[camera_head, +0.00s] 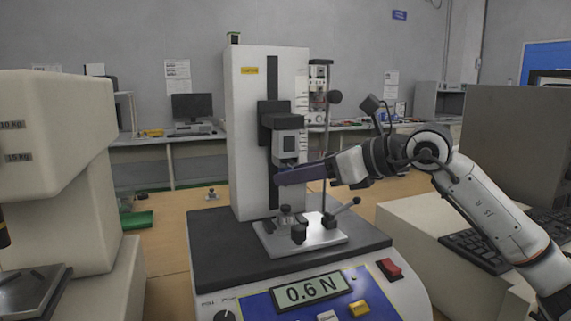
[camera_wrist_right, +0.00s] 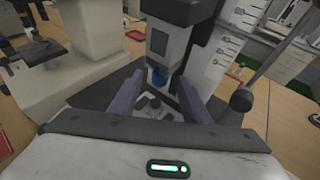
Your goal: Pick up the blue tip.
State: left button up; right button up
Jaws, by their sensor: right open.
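The blue tip (camera_wrist_right: 159,76) shows in the right wrist view below the grey test head (camera_wrist_right: 160,45) of the tester. It appears in the gap between my two right fingers, but I cannot tell whether they are level with it. In the head view the tip is too small to make out clearly under the test head (camera_head: 287,137). My right gripper (camera_head: 280,178) reaches in from the right, its dark purple fingers just below the test head. In the wrist view my right gripper (camera_wrist_right: 158,82) is open, with nothing clamped. My left gripper is not in view.
Below the fingers is the tester's metal plate (camera_head: 325,238) with clamps and a thin upright rod (camera_head: 323,195). The tall tester column (camera_head: 245,130) stands behind. The display (camera_head: 308,291) reads 0.6 N. A beige machine (camera_head: 60,140) stands left, a keyboard (camera_head: 480,250) right.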

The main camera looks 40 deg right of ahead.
jog(key=shift+x, duration=0.75)
grip_shut()
jog(key=shift+r, duration=0.1)
